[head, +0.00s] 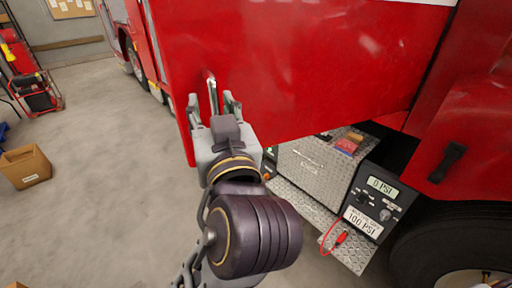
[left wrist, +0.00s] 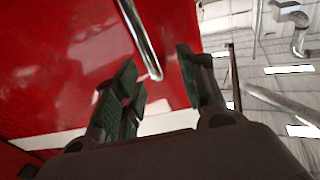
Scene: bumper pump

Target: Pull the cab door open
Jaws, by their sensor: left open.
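The red cab door (head: 300,75) fills the upper middle of the head view, and its red face (left wrist: 65,65) fills the left of the left wrist view. A chrome bar handle (head: 212,92) stands upright near the door's left edge; it also shows in the left wrist view (left wrist: 141,38). My left gripper (head: 213,104) is open at the handle's lower part, one finger on each side. In the left wrist view the handle's end lies between the parted fingers (left wrist: 160,72). I cannot tell whether either finger touches it. My right gripper is not in view.
Under the door are metal steps (head: 312,176) and a pressure gauge box (head: 375,203) reading 0 PSI, with a red lead. A tire (head: 450,240) is at right. A cardboard box (head: 25,166) and red equipment (head: 38,92) stand left. The floor between is clear.

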